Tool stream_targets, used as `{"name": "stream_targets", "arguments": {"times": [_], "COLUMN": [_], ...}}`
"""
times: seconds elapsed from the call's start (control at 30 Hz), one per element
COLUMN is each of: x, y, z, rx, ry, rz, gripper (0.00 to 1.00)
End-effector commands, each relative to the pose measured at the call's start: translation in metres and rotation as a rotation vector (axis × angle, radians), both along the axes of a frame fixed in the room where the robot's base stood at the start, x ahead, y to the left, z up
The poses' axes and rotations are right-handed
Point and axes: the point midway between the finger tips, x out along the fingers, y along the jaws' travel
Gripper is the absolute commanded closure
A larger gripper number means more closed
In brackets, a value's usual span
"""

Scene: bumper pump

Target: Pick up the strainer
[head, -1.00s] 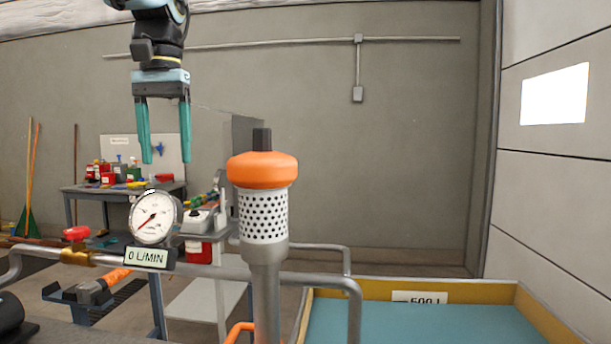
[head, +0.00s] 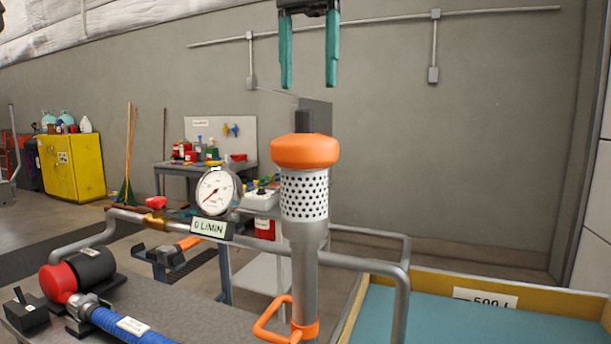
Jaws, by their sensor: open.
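The strainer (head: 304,195) stands upright in the middle of the head view. It has a white perforated cylinder, an orange rounded cap and a dark grey post on top. It sits at the top of a grey pipe (head: 304,280) with an orange handle low down. My gripper (head: 309,82) points down with its teal fingers apart and nothing between them. In the picture it is directly above the strainer's dark post, with a gap between. How far the fingers are from the strainer in depth is hard to tell.
A round gauge (head: 218,191) with a "0 L/MIN" display (head: 211,228) is left of the strainer on a grey rail. A blue hose (head: 125,325) lies lower left. A teal-filled tank (head: 430,318) marked 500 L is lower right. A tool bench (head: 200,165) stands behind.

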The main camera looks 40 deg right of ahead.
Motion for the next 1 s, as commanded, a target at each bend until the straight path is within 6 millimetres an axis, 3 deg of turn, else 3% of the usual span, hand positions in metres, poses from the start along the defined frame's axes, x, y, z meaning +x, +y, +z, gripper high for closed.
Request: {"name": "stream_targets", "arguments": {"times": [0.33, 0.67, 1.0], "x": [0.004, 0.005, 0.005], "y": [0.003, 0.003, 0.002], "z": [-0.042, -0.047, -0.047], "rx": [0.001, -0.001, -0.001], "ry": [0.001, -0.001, -0.001], "rz": [0.000, 0.000, 0.000], "gripper": [0.32, 0.33, 0.72]}}
